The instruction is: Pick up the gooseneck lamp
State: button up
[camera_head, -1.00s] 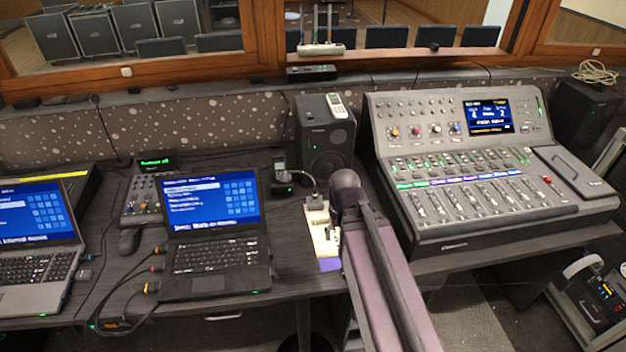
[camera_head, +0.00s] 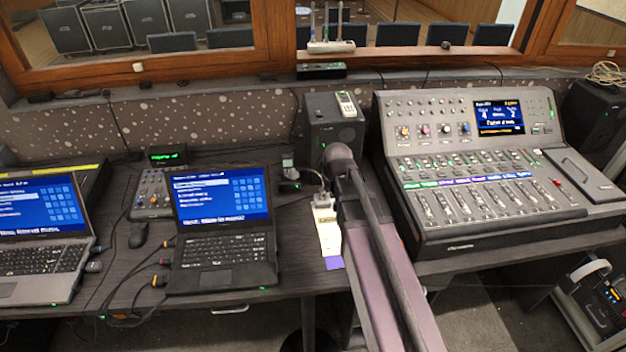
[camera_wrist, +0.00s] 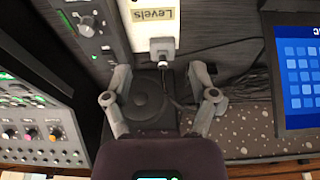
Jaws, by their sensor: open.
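In the wrist view, the grey lamp head (camera_wrist: 162,49) lies over the strip marked "Levels", beyond my fingertips. The dark neck bends down and right from it; its base is hard to make out near the right finger. My gripper (camera_wrist: 160,73) is open, with nothing visibly held between its fingers. In the head view, my arm hides the fingers.
A black speaker (camera_head: 323,118) stands behind the lamp. The mixing console (camera_head: 455,235) is to the right, and an open laptop (camera_head: 222,250) is to the left. The pale strip (camera_head: 327,232) lies on the desk. Cables run along the desk; a window ledge is behind.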

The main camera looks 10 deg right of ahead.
jog(key=w+r+t, duration=0.1)
jog(key=w, duration=0.7)
jog(key=shift+w+r+t, duration=0.25)
jog(key=shift+r+t, duration=0.05)
jog(key=shift+t, duration=0.1)
jog(key=shift+f, duration=0.1)
jog(key=b+x, duration=0.7)
jog(key=x, duration=0.1)
jog(key=shift+f, duration=0.2)
jog(key=shift+w, duration=0.15)
jog(key=b+x, duration=0.1)
jog(key=x, duration=0.1)
jog(key=b+x, duration=0.1)
jog(key=b, duration=0.1)
jog(key=shift+w+f+b, duration=0.2)
jog(key=shift+w+b, duration=0.1)
jog(key=shift+w, duration=0.2)
jog(key=shift+w+f+b, duration=0.25)
jog(key=shift+f+b, duration=0.45)
